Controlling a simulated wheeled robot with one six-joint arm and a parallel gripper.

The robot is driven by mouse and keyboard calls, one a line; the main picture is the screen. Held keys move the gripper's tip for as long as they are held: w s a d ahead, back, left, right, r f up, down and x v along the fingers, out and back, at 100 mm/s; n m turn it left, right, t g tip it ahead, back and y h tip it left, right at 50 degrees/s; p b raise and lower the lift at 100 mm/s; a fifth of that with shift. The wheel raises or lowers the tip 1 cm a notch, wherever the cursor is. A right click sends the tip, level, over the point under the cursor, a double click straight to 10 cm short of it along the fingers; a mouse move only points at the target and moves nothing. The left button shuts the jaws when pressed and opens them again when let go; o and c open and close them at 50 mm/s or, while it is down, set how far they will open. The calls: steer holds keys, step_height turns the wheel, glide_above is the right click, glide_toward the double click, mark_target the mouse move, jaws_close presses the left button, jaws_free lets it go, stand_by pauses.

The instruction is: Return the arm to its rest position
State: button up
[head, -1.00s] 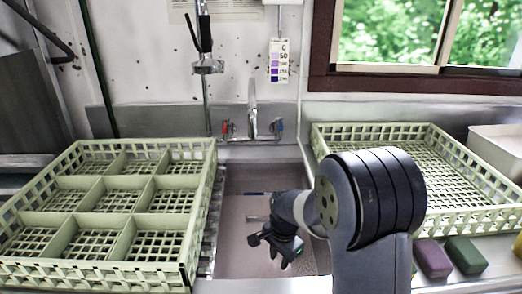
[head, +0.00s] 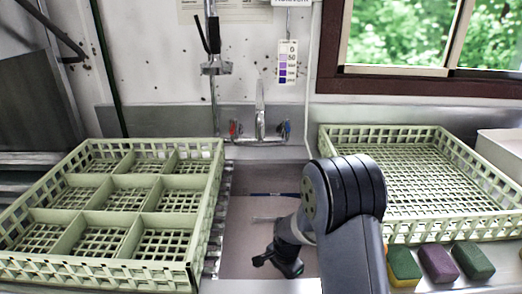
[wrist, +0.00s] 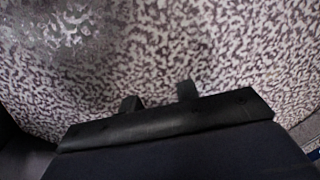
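My gripper (head: 274,262) is over the sink basin (head: 245,220), between the two racks, with my arm folded close in front of the head camera. In the wrist view, my gripper's two dark fingertips (wrist: 158,97) stick up past its black body with a gap between them. No object shows between the fingers. Behind them is only a blurred, mottled grey-brown surface.
A divided green rack (head: 190,225) stands left, and an undivided green rack (head: 420,234) right. Both look empty. Sponges lie front right: yellow-green (head: 403,268), purple (head: 438,264) and dark green (head: 473,261). A faucet (head: 260,112) rises behind the sink. A white bin (head: 500,150) is far right.

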steer(key=shift+r, duration=0.4)
steer(key=shift+f, duration=0.1)
step_height(320, 180, down, 3)
steer(key=b, duration=0.2)
steer(key=shift+f+b, duration=0.2)
steer(key=shift+b, duration=0.1)
step_height(320, 180, up, 10)
steer(key=p, duration=0.2)
step_height(320, 180, down, 10)
steer(key=shift+r+b, duration=0.1)
steer(key=shift+b, duration=0.7)
step_height(320, 180, up, 31)
steer(key=p, duration=2.3)
